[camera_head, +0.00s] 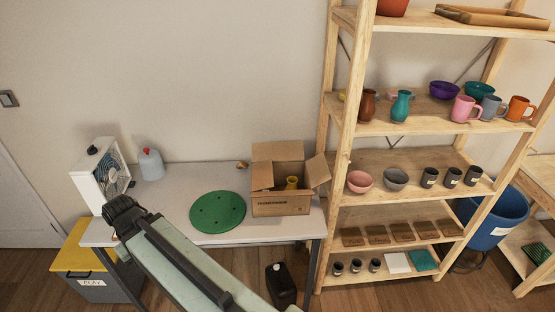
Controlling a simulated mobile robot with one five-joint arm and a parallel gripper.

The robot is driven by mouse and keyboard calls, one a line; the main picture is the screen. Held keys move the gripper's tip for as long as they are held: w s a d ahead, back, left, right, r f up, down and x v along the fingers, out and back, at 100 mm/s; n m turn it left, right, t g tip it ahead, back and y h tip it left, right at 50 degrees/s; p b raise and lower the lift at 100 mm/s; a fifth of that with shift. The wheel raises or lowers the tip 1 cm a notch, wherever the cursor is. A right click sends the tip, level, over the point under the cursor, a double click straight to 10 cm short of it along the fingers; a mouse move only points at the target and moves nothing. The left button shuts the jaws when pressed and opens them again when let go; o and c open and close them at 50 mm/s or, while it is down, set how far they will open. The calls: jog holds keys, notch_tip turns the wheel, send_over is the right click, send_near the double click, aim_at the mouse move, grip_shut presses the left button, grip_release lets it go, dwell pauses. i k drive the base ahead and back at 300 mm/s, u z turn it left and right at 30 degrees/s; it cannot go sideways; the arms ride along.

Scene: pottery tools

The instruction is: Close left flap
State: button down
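An open brown cardboard box (282,205) stands on the right end of the white table. Its left flap (262,176) is at the left of the opening and appears raised, not lying flat over it. The back flap (278,150) stands up and the right flap (318,171) sticks out to the right. I cannot make out my gripper's fingers. Nothing of mine touches the box.
A green round disc (218,212) lies on the white table (178,191) left of the box. A grey jug (151,164) and a white fan-like unit (101,175) stand farther left. A wooden shelf (357,130) with pottery rises close to the box's right.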

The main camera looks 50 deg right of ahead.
aim_at(262, 172)
jog(key=i, duration=1.05)
jog(key=u, duration=0.55)
